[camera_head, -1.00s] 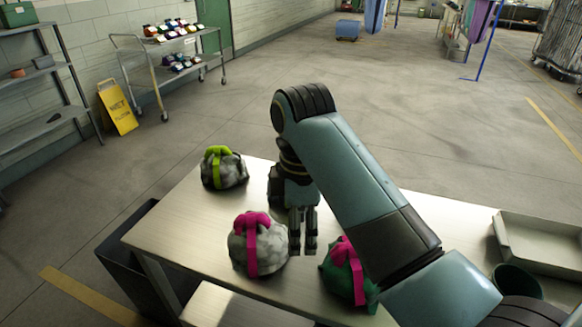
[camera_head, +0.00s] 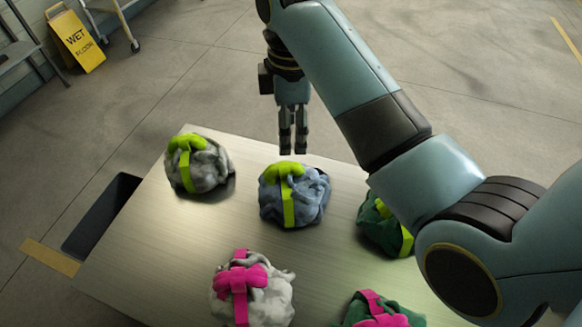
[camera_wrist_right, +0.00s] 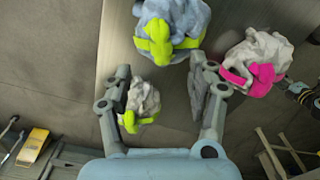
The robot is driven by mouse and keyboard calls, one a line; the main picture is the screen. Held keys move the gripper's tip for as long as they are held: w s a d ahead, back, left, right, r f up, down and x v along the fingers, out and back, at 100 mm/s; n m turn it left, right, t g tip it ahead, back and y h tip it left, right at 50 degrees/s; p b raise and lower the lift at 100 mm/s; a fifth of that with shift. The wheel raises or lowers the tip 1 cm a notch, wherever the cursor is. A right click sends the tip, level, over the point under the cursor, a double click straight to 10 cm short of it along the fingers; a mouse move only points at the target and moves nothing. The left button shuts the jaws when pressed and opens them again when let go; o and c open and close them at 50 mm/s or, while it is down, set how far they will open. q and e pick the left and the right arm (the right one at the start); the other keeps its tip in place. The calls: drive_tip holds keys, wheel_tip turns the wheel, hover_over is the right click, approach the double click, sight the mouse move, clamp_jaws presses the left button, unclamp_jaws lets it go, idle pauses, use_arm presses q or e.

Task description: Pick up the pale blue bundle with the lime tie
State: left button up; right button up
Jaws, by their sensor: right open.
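The pale blue bundle (camera_head: 313,190) with a lime tie (camera_head: 288,205) sits on the table towards its far side in the head view. It also shows at the top of the right wrist view (camera_wrist_right: 188,12). My right gripper (camera_head: 293,150) is open and empty, pointing down. In the head view its fingertips appear just above the bundle's top edge, by the table's far edge, with no visible contact. In the wrist view the bundle lies beyond the fingertips (camera_wrist_right: 160,66).
A grey bundle with a lime tie (camera_head: 208,172) stands left of the blue one. A green lime-tied bundle (camera_head: 378,236) is to its right, partly behind my arm. Nearer are a pale magenta-tied bundle (camera_head: 268,302) and a green magenta-tied bundle (camera_head: 362,310). A dark bin (camera_head: 100,218) stands left.

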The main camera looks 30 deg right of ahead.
sight(292, 164)
drive_tip(key=f, duration=0.4)
drive_tip(key=shift+s+a, duration=0.1)
drive_tip(key=shift+s, duration=0.1)
drive_tip(key=shift+f, duration=0.6)
wheel_tip(292, 164, down, 4)
drive_tip(key=shift+w+r+p, duration=0.1)
drive_tip(key=shift+p, duration=0.6)
drive_tip(key=shift+f, duration=0.45)
drive_tip(key=shift+c, duration=1.3)
use_arm(q)
drive_tip(key=shift+s+a+r, duration=0.1)
drive_tip(key=shift+s+r, duration=0.6)
drive_tip(key=shift+s, duration=0.05)
use_arm(e)
clamp_jaws()
